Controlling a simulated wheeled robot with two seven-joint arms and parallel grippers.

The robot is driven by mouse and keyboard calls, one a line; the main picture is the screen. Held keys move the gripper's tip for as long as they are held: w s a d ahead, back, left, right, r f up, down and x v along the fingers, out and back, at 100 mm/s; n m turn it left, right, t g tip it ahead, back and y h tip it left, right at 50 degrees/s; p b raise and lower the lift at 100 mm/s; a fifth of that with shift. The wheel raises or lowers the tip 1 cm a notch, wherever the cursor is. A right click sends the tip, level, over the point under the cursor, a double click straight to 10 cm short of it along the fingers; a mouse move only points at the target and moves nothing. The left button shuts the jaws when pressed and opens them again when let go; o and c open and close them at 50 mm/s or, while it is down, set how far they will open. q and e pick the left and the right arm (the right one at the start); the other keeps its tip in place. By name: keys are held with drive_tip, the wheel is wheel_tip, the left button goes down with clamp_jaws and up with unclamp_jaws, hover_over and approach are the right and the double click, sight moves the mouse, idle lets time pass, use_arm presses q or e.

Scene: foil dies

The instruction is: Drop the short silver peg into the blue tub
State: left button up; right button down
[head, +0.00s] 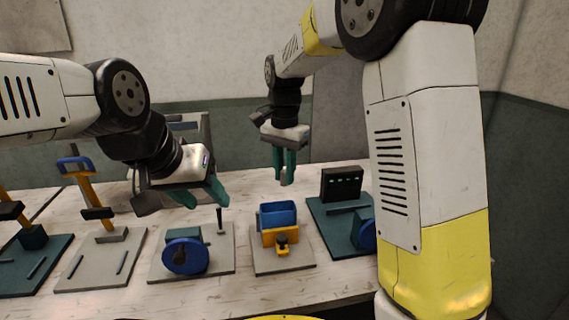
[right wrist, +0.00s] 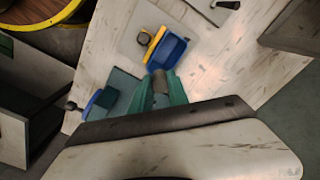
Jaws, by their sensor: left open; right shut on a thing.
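The blue tub (head: 278,214) sits in a yellow holder on a grey base plate near the middle of the table. It also shows in the right wrist view (right wrist: 172,50), just beyond my fingertips. My right gripper (head: 285,166) is shut on the short silver peg (head: 284,180), whose lower end shows below the teal fingers. The peg is above and apart from the tub, in the air. In the right wrist view, the peg (right wrist: 160,82) shows between the fingers. My left gripper (head: 199,193) is open and empty, in the air left of the tub.
A plate with a blue wheel (head: 185,256) and an upright dark pin (head: 220,220) stands left of the tub. A dark box (head: 342,184) stands on a green plate at right. Plates with orange levers (head: 87,184) stand at far left. The table's front strip is bare.

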sight(284, 185)
drive_tip(key=shift+f, duration=1.6)
drive_tip(key=c, duration=1.2)
unclamp_jaws()
wheel_tip(284, 185, up, 7)
drive_tip(key=shift+r, duration=0.45)
drive_tip(key=shift+s+d, duration=0.1)
drive_tip(key=shift+d, duration=0.15)
drive_tip(key=s+d+n+t, duration=0.2)
drive_tip(key=s+d, duration=0.2)
drive_tip(key=s, duration=0.2)
drive_tip(key=s+d+n+t+y, duration=0.1)
drive_tip(key=s+d+n+t, duration=0.1)
drive_tip(key=s+d, duration=0.3)
drive_tip(key=s+d+r+n+t+y, duration=0.1)
drive_tip(key=s+d+n+t, duration=0.1)
drive_tip(key=s, duration=0.7)
drive_tip(key=shift+d+n, duration=0.7)
drive_tip(key=shift+d, duration=0.65)
